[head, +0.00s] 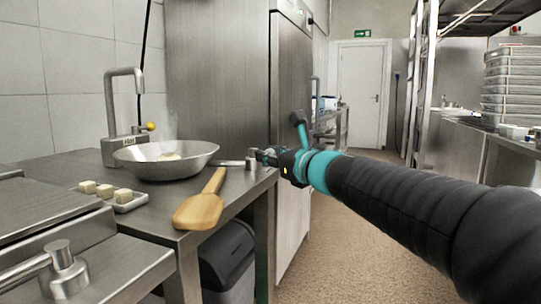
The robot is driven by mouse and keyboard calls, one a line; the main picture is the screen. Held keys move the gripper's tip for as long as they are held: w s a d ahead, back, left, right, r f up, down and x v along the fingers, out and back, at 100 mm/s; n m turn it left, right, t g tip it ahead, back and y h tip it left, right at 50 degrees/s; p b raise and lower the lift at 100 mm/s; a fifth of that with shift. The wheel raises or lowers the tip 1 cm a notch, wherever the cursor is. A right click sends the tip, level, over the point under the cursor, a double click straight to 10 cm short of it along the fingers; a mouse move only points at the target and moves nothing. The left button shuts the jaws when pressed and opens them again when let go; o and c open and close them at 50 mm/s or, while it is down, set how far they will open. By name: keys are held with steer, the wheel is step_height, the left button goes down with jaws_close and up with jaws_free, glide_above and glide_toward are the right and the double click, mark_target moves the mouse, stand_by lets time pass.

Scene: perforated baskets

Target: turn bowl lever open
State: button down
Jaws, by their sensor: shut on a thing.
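A wide metal bowl (167,160) sits on the steel counter under the spout of a metal tap (112,117) marked "Hot". Something pale lies in the bowl. A short lever with a yellow ball end (150,126) sticks out of the tap just behind the bowl's rim. A metal handle (230,163) reaches right from the bowl towards the counter's right edge. My gripper (259,157) is there, shut on what looks like the end of this handle. The fingertips are small and partly hidden, so the exact contact is unclear. My gripper is well to the right of the yellow-ended lever.
A wooden paddle (203,205) lies on the counter in front of the handle. Another metal lever (62,262) is at the lower left. A dark bin (228,255) stands below. The floor (345,235) at right is clear.

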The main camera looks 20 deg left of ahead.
steer(key=shift+w+d+r+n+g+y+p, duration=0.1)
steer(key=shift+w+r+n+g+y+p, duration=0.1)
steer(key=shift+w+n+g+y+p, duration=0.15)
steer(key=shift+w+d+n+g+y+p, duration=0.1)
steer(key=shift+w+n+g+y+p, duration=0.1)
steer(key=shift+n+g+y+p, duration=0.3)
steer(key=shift+w+d+n+g+y+p, duration=0.15)
steer(key=shift+n+g+p, duration=0.2)
steer(key=shift+g+p, duration=0.3)
steer(key=n+g+p, duration=0.1)
steer(key=n+g+y+p, duration=0.1)
steer(key=g, duration=0.1)
steer(key=shift+w+a+f, duration=0.1)
steer(key=shift+w, duration=0.25)
steer(key=c, duration=0.9)
jaws_free()
steer(key=shift+o, duration=0.2)
steer(key=v, duration=1.2)
